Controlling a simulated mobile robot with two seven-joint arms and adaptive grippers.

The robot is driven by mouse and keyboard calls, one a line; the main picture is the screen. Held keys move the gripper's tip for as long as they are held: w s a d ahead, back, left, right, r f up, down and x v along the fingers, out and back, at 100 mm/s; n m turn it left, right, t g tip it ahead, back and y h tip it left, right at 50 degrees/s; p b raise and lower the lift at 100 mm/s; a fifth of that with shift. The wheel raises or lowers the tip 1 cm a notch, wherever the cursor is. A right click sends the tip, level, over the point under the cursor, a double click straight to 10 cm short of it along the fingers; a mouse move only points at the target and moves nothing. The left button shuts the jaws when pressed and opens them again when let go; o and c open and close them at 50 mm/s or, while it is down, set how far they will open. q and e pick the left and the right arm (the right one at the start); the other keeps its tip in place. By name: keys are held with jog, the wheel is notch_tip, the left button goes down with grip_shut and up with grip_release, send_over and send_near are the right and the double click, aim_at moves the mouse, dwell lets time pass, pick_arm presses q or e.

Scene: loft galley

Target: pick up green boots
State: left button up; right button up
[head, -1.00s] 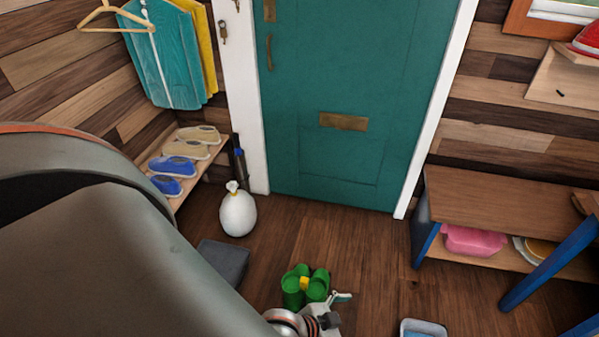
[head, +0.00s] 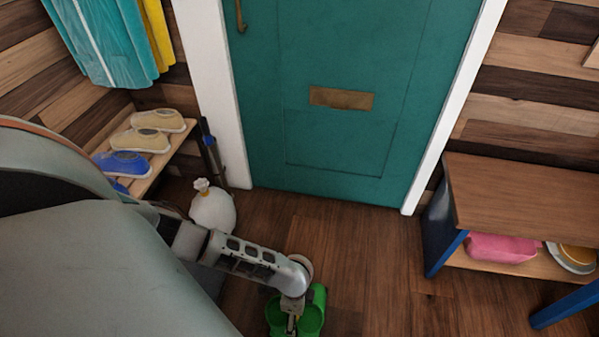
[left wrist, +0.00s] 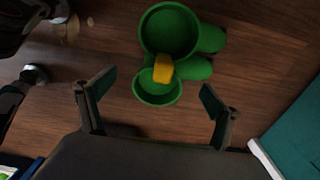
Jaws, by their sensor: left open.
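The green boots (head: 313,311) stand upright as a pair on the wooden floor, at the bottom middle of the head view. The left wrist view shows them from above (left wrist: 170,32), with round open tops and a yellow piece (left wrist: 163,67) between them. My left gripper (left wrist: 155,105) is open and empty. In the wrist view its fingers are spread on either side below the nearer boot. In the head view my left gripper (head: 292,318) overlaps the boots and hides part of them. Whether it touches them cannot be told. My right gripper is not in view.
A white tied bag (head: 213,208) stands left of the boots, partly behind my left arm. A shoe rack (head: 165,160) is at the left wall. A wooden bench (head: 520,195) with blue legs stands at the right. The floor before the teal door (head: 340,140) is clear.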

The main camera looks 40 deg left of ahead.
pick_arm(q)
jog(key=f, duration=0.1)
jog(key=f+b, duration=0.1)
jog(key=shift+s+a+f, duration=0.15)
jog(key=shift+a+f, duration=0.25)
jog(key=shift+f+b, duration=0.35)
jog(key=shift+f, duration=0.1)
notch_tip(320, 180, down, 4)
jog(key=shift+a+f+b, duration=0.1)
jog(key=shift+b, duration=1.15)
jog(key=c, duration=1.9)
jog(key=shift+c, duration=1.3)
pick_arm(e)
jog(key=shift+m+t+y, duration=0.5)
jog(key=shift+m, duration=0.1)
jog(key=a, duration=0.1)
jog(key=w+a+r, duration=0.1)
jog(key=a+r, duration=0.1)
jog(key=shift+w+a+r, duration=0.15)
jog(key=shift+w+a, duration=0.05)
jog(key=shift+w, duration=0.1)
